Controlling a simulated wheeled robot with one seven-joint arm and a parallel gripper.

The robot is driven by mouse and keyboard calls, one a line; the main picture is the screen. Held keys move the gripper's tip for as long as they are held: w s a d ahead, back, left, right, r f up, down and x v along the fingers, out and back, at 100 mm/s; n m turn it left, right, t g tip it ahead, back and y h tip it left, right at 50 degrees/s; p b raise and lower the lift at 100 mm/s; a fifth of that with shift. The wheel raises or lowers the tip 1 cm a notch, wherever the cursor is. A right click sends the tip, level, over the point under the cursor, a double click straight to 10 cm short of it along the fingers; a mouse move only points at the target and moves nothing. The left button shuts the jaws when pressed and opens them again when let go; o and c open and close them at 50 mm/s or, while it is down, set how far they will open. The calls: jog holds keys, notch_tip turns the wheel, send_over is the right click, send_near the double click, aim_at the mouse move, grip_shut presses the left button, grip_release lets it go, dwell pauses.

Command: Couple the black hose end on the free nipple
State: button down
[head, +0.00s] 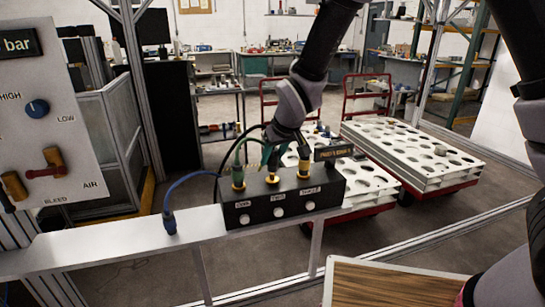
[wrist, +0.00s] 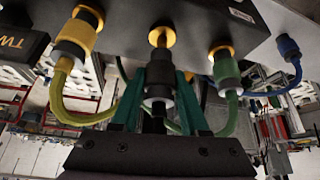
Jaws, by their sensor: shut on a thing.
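The black manifold box (head: 285,205) sits on the white beam, with three fittings on top. The middle one is the free nipple (head: 271,179), a small orange-yellow fitting; in the wrist view it shows with a yellow base and dark bore (wrist: 162,38). My gripper (head: 267,155) is just above it, its teal fingers shut on the black hose end (wrist: 158,75). In the wrist view the hose end is roughly in line with the nipple and very close. I cannot tell whether they touch. In the head view the hose end is mostly hidden by my gripper.
A green hose (head: 238,172) on the left fitting and a yellow hose (wrist: 62,85) on the right fitting stand close on either side of my fingers. A blue hose (head: 170,215) joins the beam at left. A dark label plate (head: 333,153) stands behind the right fitting.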

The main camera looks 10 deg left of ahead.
aim_at(274, 162)
jog(key=shift+f, duration=1.55)
jog(key=shift+c, duration=1.7)
grip_release()
jog(key=shift+r, duration=0.1)
jog(key=v, duration=1)
jog(key=shift+s+d+r, duration=0.15)
jog(key=shift+d+r, duration=0.05)
jog(key=shift+r, duration=0.1)
